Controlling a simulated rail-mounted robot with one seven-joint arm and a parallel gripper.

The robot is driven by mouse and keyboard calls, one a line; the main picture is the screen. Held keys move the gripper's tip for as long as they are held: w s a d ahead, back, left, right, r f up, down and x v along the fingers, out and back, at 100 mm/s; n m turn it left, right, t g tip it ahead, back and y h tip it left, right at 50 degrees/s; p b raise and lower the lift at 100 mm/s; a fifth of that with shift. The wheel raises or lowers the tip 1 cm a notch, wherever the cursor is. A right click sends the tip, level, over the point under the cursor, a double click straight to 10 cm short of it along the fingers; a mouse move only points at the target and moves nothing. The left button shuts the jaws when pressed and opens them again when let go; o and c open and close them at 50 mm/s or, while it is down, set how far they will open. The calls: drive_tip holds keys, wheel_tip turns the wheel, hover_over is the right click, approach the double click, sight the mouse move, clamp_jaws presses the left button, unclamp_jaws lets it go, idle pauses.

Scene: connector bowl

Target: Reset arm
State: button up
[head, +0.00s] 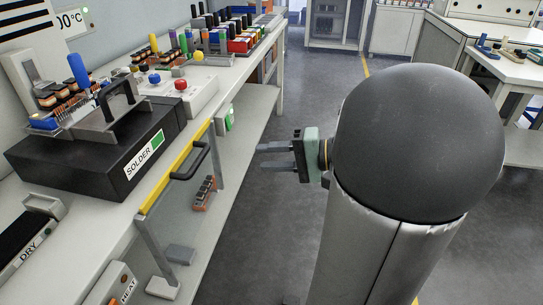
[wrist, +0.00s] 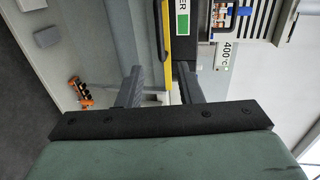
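My gripper (head: 276,156) is in front of the workbench in the head view, over the floor and clear of the bench. Its two fingers point left toward the bench. In the wrist view my gripper (wrist: 158,84) shows its two dark fingers spread apart with nothing between them. The large dark rounded joint of my arm fills the right side of the head view and hides part of the floor.
A black solder unit (head: 100,150) stands on the workbench (head: 222,78). A yellow-edged panel (head: 175,170) with a black handle stands at the bench front. A lower shelf (head: 228,150) holds an orange rack (head: 204,194). Open floor (head: 310,75) lies beyond my gripper.

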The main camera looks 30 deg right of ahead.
drive_tip(key=s+a+r+n+g+h+p, duration=0.1)
drive_tip(key=s+a+r+n+g+p, duration=0.1)
drive_tip(key=s+a+g+p, duration=0.4)
drive_tip(key=s+a+r+n+g+h+p, duration=0.1)
drive_tip(key=a+r+n+g+h+p, duration=0.15)
drive_tip(key=a+p, duration=0.5)
drive_tip(key=s+r+n+g+h+p, duration=0.1)
drive_tip(key=s+r+n+h+p, duration=0.3)
drive_tip(key=h+p, duration=0.3)
drive_tip(key=s+r+p, duration=0.1)
drive_tip(key=p, duration=0.2)
drive_tip(key=shift+s+a+r+g+h, duration=0.2)
drive_tip(key=shift+r+g+h, duration=0.15)
drive_tip(key=shift+r, duration=0.05)
drive_tip(key=shift+n, duration=0.25)
